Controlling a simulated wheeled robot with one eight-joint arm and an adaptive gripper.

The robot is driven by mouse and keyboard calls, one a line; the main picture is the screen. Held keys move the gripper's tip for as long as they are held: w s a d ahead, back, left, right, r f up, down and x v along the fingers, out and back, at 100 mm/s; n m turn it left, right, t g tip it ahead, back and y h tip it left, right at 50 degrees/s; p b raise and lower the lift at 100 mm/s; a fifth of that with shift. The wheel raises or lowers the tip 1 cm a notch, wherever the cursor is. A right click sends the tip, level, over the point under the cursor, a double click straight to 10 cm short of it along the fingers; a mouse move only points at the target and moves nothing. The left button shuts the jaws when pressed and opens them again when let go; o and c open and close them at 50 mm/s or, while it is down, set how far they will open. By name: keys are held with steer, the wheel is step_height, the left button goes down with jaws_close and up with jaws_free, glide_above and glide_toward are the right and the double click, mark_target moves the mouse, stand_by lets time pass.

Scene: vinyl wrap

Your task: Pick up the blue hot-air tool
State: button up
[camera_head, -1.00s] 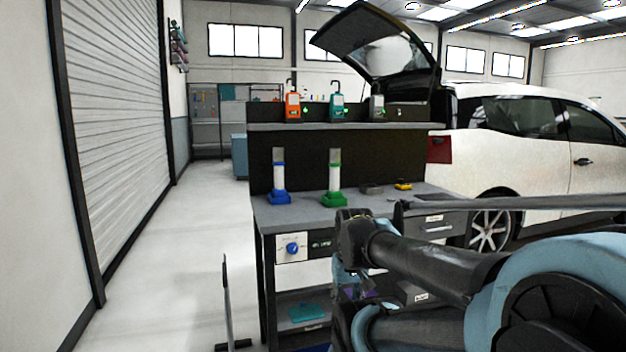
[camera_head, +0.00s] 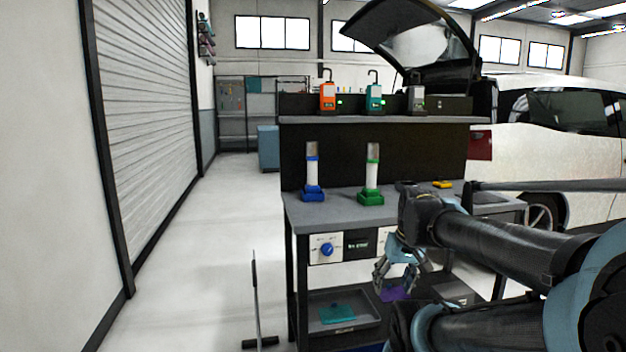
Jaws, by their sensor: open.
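The blue hot-air tool (camera_head: 312,172) stands upright on the left part of the workbench top (camera_head: 335,211). It has a white barrel, a metal nozzle at the top and a blue base. A similar green tool (camera_head: 371,177) stands upright just right of it. My gripper (camera_head: 398,285) is open and empty, pointing down in front of the bench, below the level of its top. It is to the right of the blue tool and well apart from it.
A shelf (camera_head: 385,120) above the bench holds orange (camera_head: 327,97), teal (camera_head: 375,98) and grey (camera_head: 415,97) units. A yellow item (camera_head: 443,184) lies on the bench at right. A lower tray (camera_head: 343,318) sits under the bench. A white car (camera_head: 560,140) stands behind.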

steer(key=w+a+r+n+t+y, duration=0.1)
steer(key=w+a+r+n+y, duration=0.2)
steer(key=w+a+r, duration=0.35)
steer(key=w+a+r+n+t+y, duration=0.25)
steer(key=w+r, duration=0.45)
steer(key=w, duration=0.5)
steer(key=n+t+y, duration=0.3)
steer(key=y, duration=0.1)
glide_toward(316, 174)
steer(key=shift+g+h, duration=0.25)
steer(key=shift+h, duration=0.1)
steer(key=x, duration=0.4)
steer(key=r+x, duration=0.1)
steer(key=x, duration=0.2)
steer(key=shift+a, duration=0.15)
steer(key=shift+x, duration=2.75)
steer(key=shift+f, duration=0.1)
jaws_close()
